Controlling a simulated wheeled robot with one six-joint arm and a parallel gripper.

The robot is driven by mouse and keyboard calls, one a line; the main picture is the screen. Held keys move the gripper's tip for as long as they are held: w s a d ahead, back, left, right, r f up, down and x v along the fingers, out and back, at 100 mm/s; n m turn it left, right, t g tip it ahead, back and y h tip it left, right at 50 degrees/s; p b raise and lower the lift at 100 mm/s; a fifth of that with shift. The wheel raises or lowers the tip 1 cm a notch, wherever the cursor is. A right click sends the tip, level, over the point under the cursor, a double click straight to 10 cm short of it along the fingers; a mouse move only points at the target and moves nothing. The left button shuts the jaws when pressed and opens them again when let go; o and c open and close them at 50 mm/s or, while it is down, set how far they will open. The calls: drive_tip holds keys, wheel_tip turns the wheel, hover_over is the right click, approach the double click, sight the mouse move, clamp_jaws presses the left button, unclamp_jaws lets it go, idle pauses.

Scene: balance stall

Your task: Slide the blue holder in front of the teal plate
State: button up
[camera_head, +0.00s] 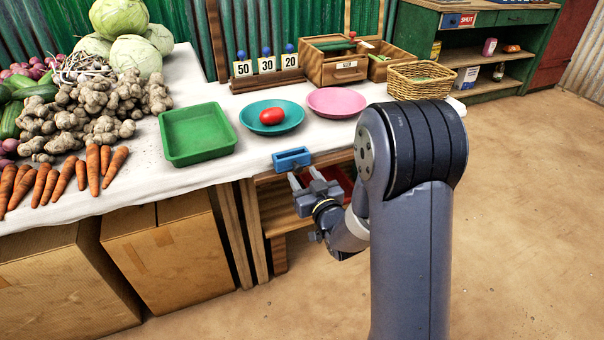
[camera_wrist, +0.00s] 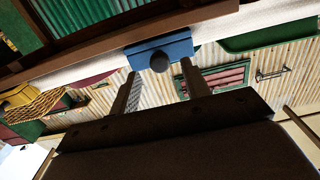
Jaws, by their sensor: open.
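The blue holder (camera_head: 292,159) sits at the front edge of the white-covered table, nearer the viewer than the teal plate (camera_head: 244,118) and a little to the right of its middle. The teal plate carries a red tomato-like item (camera_head: 272,116). My gripper (camera_head: 302,179) is open and empty just in front of the holder, below the table edge. In the wrist view the blue holder (camera_wrist: 176,45) shows beyond my gripper (camera_wrist: 160,72), with its dark round knob (camera_wrist: 159,62) between the two fingertips. I cannot tell whether the fingers touch the knob.
A pink plate (camera_head: 337,102) lies right of the teal plate, and a green tray (camera_head: 199,156) left of it. Number cards (camera_head: 266,66) stand behind, with wooden boxes (camera_head: 333,71) and a wicker basket (camera_head: 421,92) to the right. Cardboard boxes (camera_head: 170,245) stand under the table.

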drive_tip(key=v, duration=0.9)
drive_tip(key=shift+w+r, duration=0.1)
drive_tip(key=x, duration=1)
drive_tip(key=shift+w+a, duration=0.15)
drive_tip(key=shift+w, duration=0.2)
drive_tip(key=shift+w+d, duration=0.1)
drive_tip(key=shift+d, duration=0.2)
